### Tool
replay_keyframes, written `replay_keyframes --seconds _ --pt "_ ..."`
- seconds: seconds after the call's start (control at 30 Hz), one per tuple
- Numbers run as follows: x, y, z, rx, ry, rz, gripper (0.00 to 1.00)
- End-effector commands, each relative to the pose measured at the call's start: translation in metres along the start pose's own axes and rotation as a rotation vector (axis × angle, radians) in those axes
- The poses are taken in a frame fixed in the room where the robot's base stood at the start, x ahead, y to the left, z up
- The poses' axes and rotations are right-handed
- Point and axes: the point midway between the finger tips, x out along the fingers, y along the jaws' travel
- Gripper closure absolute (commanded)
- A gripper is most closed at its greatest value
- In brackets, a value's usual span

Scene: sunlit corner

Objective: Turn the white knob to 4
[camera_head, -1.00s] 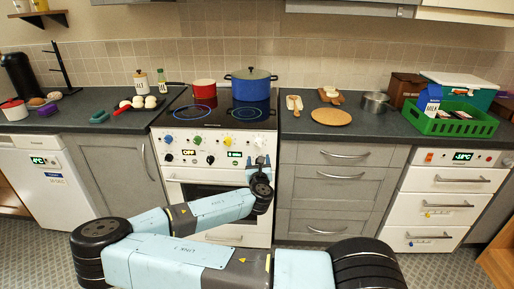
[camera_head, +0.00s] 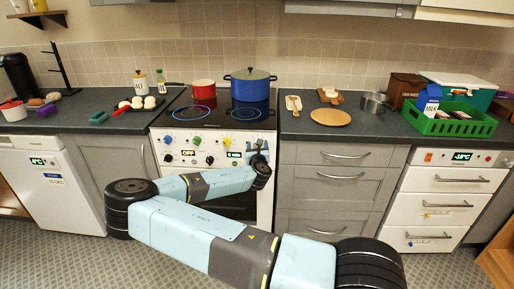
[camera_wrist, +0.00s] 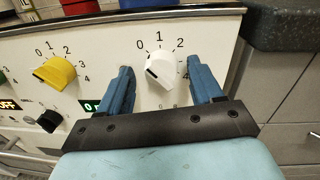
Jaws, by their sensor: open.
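The white knob (camera_wrist: 160,69) is on the stove's white front panel in the wrist view, with printed numbers around it. 0, 1 and 2 show along its top; 4 is partly visible at the right, near my right finger. My gripper (camera_wrist: 159,66) is open, with one blue finger on each side of the knob and visible gaps between. In the head view, my gripper (camera_head: 259,150) is at the panel's right end and largely hides the knob.
A yellow knob (camera_wrist: 57,73) is left of the white one, with a black knob (camera_wrist: 49,121) below it. A green-lit display (camera_wrist: 91,105) is near my left finger. The dark counter edge (camera_wrist: 280,30) is at the right. A blue pot (camera_head: 250,85) stands on the hob.

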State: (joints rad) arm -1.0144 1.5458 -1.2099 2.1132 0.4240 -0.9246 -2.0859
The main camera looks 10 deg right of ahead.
Motion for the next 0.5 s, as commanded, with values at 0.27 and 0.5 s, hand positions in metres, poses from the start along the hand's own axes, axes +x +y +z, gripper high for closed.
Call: replay_keyframes --seconds 0.27,0.5 --pt "-0.0003 -0.0003 -0.0001 0.000 0.000 0.000 0.48" --pt "-0.0003 -0.0004 -0.0001 0.000 0.000 0.000 0.71"
